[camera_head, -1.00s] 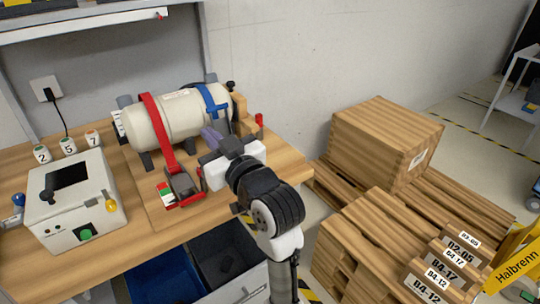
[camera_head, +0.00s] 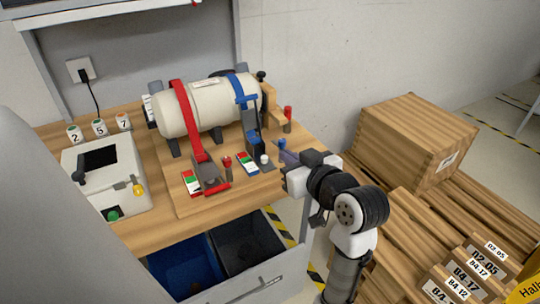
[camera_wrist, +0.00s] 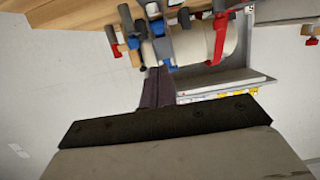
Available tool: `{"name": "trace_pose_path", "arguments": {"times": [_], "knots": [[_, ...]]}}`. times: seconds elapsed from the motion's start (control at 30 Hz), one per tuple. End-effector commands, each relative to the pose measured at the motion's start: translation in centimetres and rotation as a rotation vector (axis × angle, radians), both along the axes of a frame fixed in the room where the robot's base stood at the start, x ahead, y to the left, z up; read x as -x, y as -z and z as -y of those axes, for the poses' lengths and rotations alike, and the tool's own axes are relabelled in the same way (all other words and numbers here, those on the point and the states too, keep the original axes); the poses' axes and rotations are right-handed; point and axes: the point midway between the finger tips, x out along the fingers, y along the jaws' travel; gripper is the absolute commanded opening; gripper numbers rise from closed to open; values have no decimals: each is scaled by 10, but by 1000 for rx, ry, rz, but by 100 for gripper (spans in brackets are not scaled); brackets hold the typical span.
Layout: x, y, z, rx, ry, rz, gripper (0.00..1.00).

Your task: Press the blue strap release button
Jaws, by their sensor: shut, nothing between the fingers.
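The blue strap (camera_head: 240,88) wraps the right end of a pale tank and runs down to a dark buckle (camera_head: 249,120) with a blue part (camera_head: 252,138) on its front. A small blue knob (camera_head: 282,144) stands to the right of that buckle. I cannot tell for sure which blue part is the release button. My gripper (camera_head: 287,157) is shut and empty, with its purple-grey fingers just right of the buckle by the blue knob; any contact is unclear. The wrist view shows the fingers (camera_wrist: 152,88) below the blue strap parts (camera_wrist: 158,28).
A red strap (camera_head: 184,115) and its buckle (camera_head: 210,178) lie to the left. A white box (camera_head: 105,178) with a green button stands further left. Dark and blue bins (camera_head: 185,265) are below the bench edge. Wooden crates (camera_head: 405,140) stand right.

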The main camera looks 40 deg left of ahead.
Motion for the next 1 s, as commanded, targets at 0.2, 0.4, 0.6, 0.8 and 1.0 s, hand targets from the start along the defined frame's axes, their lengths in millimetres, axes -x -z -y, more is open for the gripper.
{"name": "trace_pose_path", "arguments": {"times": [0.2, 0.4, 0.6, 0.8, 1.0], "knots": [[-11, 7, -31, 2, -5, -5, 0], [-27, 17, -71, 3, -5, -4, 0], [-35, 40, -86, 3, 0, -5, 0], [-35, 59, -86, 2, 0, -2, 0], [-35, 63, -86, 0, 1, 0, 0]]}}
